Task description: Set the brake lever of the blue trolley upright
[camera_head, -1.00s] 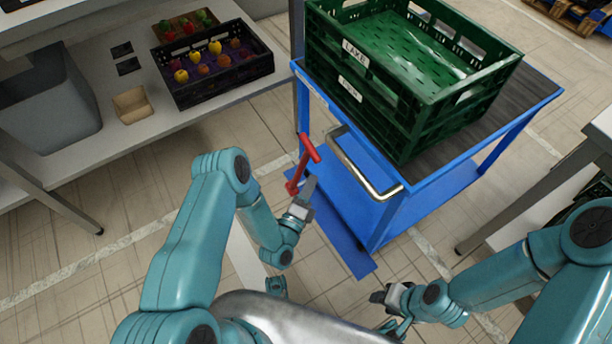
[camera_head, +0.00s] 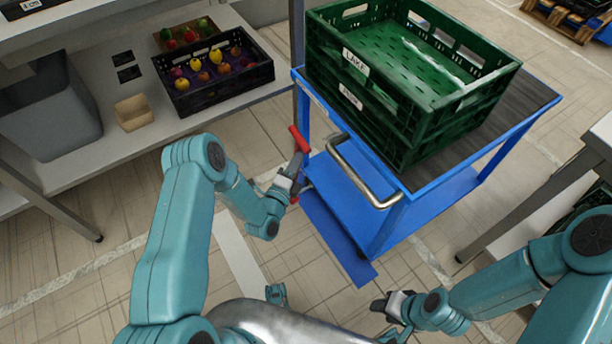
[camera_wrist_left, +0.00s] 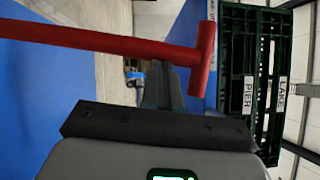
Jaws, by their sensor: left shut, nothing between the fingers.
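The blue trolley (camera_head: 392,226) stands right of centre with a bent metal handle (camera_head: 362,180). Its red brake lever (camera_head: 299,139) has a T-shaped grip and rises steeply at the trolley's near left corner. I cannot tell whether it is fully upright. My left gripper (camera_head: 298,166) is shut and empty beside the lever, hiding part of its rod. In the left wrist view the red rod (camera_wrist_left: 100,40) crosses close in front of the shut fingers (camera_wrist_left: 163,85), its grip at the right. Contact is unclear. My right gripper (camera_head: 380,304) is low, apart from the trolley; its opening is unclear.
Green stacked crates (camera_head: 400,125) stand on the trolley. A shelf at the left bears a dark crate of fruit (camera_head: 205,95), a grey bin (camera_head: 50,115) and a small tan box (camera_head: 133,112). Another table (camera_head: 560,185) stands at the right. Bare floor lies left of the trolley.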

